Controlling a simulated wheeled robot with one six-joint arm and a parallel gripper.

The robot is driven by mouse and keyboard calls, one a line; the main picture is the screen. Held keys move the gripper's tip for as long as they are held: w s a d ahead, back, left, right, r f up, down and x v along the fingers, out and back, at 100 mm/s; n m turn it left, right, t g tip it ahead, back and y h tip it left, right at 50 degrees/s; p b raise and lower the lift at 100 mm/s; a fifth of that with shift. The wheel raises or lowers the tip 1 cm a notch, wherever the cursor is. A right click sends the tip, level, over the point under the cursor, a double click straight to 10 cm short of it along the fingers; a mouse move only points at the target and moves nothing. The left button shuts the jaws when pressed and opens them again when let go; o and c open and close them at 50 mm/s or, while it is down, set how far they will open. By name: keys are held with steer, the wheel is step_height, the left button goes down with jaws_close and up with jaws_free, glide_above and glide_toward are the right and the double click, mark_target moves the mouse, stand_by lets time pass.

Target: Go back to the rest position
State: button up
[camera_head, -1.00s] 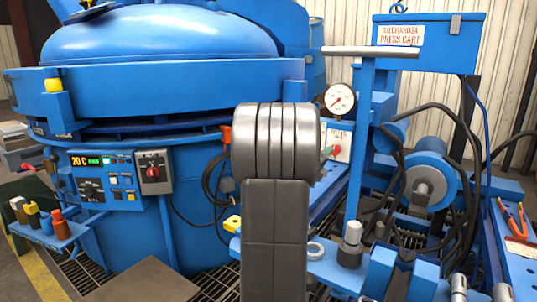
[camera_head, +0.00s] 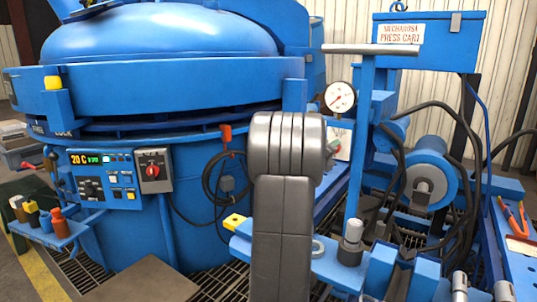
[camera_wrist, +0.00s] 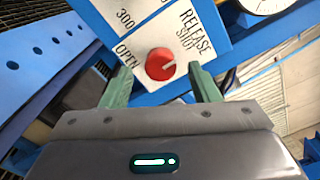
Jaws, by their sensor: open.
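My gripper (camera_wrist: 160,88) is open in the wrist view, its two green fingers apart. A red knob (camera_wrist: 160,64) on a white panel marked "OPEN", "300" and "RELEASE SHUT" shows between and beyond the fingers. I cannot tell whether the fingers touch it. In the head view my grey arm stands in the middle and hides most of my gripper and part of the release panel (camera_head: 341,141).
A blue pit furnace (camera_head: 160,80) with a control panel (camera_head: 105,180) fills the left. The press cart (camera_head: 430,45) with a pressure gauge (camera_head: 340,97), cables and a motor (camera_head: 425,180) stands right. Pliers (camera_head: 515,220) lie at the far right.

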steer(key=n+p, duration=0.4)
steer(key=n, duration=0.2)
steer(key=w+n+p, duration=0.1)
steer(key=n+p, duration=0.3)
steer(key=n, duration=0.2)
steer(key=d+n+p, duration=0.1)
steer(key=n+p, duration=0.3)
steer(key=n, duration=0.2)
steer(key=shift+w+f, duration=0.1)
steer(key=shift+w, duration=0.15)
steer(key=shift+n, duration=0.3)
